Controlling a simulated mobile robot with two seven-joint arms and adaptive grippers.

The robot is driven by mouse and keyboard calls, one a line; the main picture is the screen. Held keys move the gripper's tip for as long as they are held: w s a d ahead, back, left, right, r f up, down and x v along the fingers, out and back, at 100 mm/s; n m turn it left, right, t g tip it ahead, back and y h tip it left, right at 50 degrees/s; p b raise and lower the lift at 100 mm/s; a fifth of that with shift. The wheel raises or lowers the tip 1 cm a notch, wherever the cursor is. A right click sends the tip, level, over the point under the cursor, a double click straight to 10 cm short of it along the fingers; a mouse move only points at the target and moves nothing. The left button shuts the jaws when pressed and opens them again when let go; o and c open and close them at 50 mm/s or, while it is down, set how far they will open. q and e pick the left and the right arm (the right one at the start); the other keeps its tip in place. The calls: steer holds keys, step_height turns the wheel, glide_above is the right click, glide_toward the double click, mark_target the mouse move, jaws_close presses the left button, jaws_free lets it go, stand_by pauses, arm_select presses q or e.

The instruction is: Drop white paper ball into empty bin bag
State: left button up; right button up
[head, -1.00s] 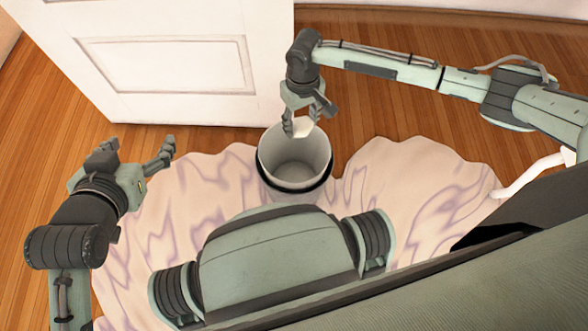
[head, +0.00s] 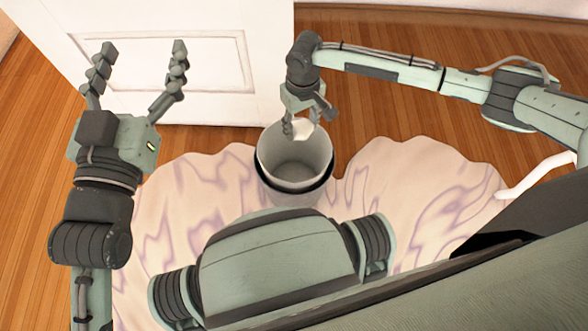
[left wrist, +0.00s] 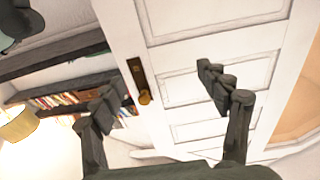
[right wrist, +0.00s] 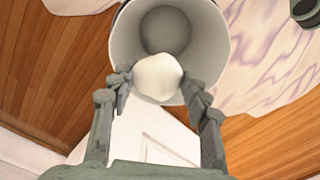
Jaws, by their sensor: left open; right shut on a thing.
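The white paper ball (right wrist: 157,77) is between the fingers of my right gripper (right wrist: 158,88), which is shut on it. In the head view the ball (head: 302,129) hangs at the far rim of the bin, with my right gripper (head: 302,118) above it. The bin (head: 296,157) is a pale bucket with a dark band, upright on the rug; its inside looks empty. The bin (right wrist: 213,50) also shows behind the ball in the right wrist view. My left gripper (head: 138,62) is open and empty, raised at the left in front of the door, away from the bin.
A white panelled door (head: 170,60) stands behind the bin; its brass handle (left wrist: 144,98) shows in the left wrist view. A pale rug with purple veins (head: 410,190) lies under the bin on the wooden floor (head: 400,110). Bookshelves (left wrist: 60,98) are beyond the door.

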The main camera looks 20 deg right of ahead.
steer(key=shift+f+b, duration=0.6)
arm_select(q)
step_height(320, 180, up, 7)
steer(key=s+d+t+h, duration=0.1)
steer(key=s+t+h, duration=0.1)
steer(key=t, duration=0.1)
steer(key=shift+d+t, duration=0.3)
steer(key=shift+d, duration=0.05)
steer(key=shift+s+f, duration=0.1)
arm_select(e)
steer(key=o, duration=0.8)
step_height(320, 180, up, 12)
